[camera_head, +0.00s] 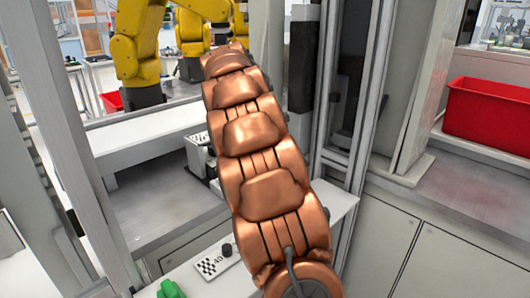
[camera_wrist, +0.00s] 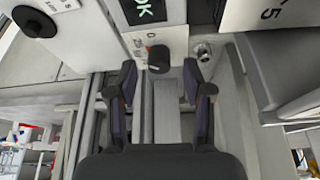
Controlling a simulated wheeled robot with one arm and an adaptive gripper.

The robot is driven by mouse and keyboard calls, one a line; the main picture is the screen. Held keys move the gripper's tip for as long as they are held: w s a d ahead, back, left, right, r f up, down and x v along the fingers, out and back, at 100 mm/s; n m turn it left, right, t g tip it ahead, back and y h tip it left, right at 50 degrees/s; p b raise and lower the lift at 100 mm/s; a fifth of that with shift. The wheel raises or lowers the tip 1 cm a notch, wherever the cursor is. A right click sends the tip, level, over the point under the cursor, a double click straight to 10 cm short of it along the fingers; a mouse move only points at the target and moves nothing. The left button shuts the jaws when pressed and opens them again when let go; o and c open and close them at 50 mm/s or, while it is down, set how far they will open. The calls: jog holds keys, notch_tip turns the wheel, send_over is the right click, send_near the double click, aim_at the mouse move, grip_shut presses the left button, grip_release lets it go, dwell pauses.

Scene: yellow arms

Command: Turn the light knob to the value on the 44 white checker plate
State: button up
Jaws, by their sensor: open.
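My gripper (camera_wrist: 160,84) is open in the wrist view, its two dark fingers apart with nothing between the tips. A small dark knob (camera_wrist: 158,58) on a pale plate is just beyond the fingertips, roughly centred between them. A larger black knob (camera_wrist: 37,22) on a white plate is at the upper left. I cannot tell which is the light knob. In the head view, a white checker plate (camera_head: 212,264) with a marking like "40" and a black knob lies left of my copper arm. Another checkered plate (camera_head: 200,138) is farther back. My gripper is hidden there.
A green display reading "OK" (camera_wrist: 150,12) and a silver round fitting (camera_wrist: 202,52) are near the small knob. A green object (camera_head: 170,289) lies at the front. Yellow robot arms (camera_head: 137,45) stand behind. A red bin (camera_head: 488,112) is on the right counter.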

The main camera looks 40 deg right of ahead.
jog(key=v, duration=1)
jog(key=shift+r, duration=0.3)
jog(key=shift+a, duration=0.1)
jog(key=shift+s, duration=0.1)
